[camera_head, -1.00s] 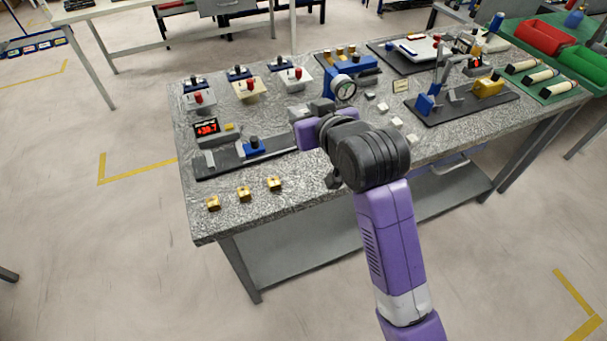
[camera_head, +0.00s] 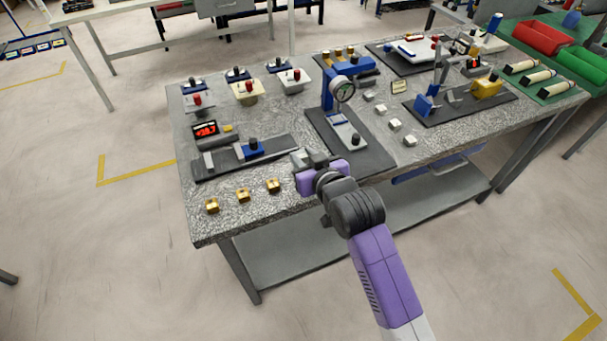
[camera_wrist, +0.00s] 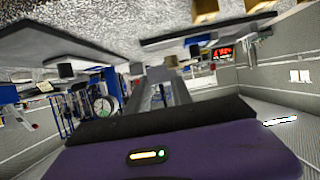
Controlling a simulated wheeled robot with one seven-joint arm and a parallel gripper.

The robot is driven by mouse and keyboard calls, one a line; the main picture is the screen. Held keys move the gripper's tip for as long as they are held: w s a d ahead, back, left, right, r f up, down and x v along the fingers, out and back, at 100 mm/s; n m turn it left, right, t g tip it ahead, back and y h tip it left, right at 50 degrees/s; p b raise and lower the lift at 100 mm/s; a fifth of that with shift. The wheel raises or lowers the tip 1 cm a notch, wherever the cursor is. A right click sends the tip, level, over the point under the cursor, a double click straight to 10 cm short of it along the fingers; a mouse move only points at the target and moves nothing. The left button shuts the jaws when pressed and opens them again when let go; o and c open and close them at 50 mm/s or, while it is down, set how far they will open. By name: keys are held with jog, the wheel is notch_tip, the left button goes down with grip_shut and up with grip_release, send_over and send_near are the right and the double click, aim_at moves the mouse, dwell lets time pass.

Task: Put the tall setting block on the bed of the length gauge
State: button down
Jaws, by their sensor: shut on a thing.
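The length gauge (camera_head: 232,160) lies at the left of the bench, with a dark bed, a blue slide (camera_head: 250,151) and a red-lit display (camera_head: 206,129). My gripper (camera_head: 308,158) is just off the bed's right end, low over the front of the bench. It is shut on a grey piece (camera_wrist: 158,78), which I take to be the tall setting block. The head view largely hides this piece behind the fingers and purple gripper body, so its full height and any contact with the bench cannot be told. The display also shows in the wrist view (camera_wrist: 222,52).
Several brass pieces (camera_head: 243,195) stand along the front left edge. A blue dial-gauge stand (camera_head: 342,90) on a dark plate is behind my gripper. Several small pale blocks (camera_head: 395,124) lie right of it. Knobbed fixtures (camera_head: 245,88) line the back left.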

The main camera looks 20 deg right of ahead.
jog(key=shift+f+p, duration=0.3)
jog(key=shift+f, duration=3.2)
jog(key=shift+f, duration=0.2)
jog(key=c, duration=1.1)
grip_release()
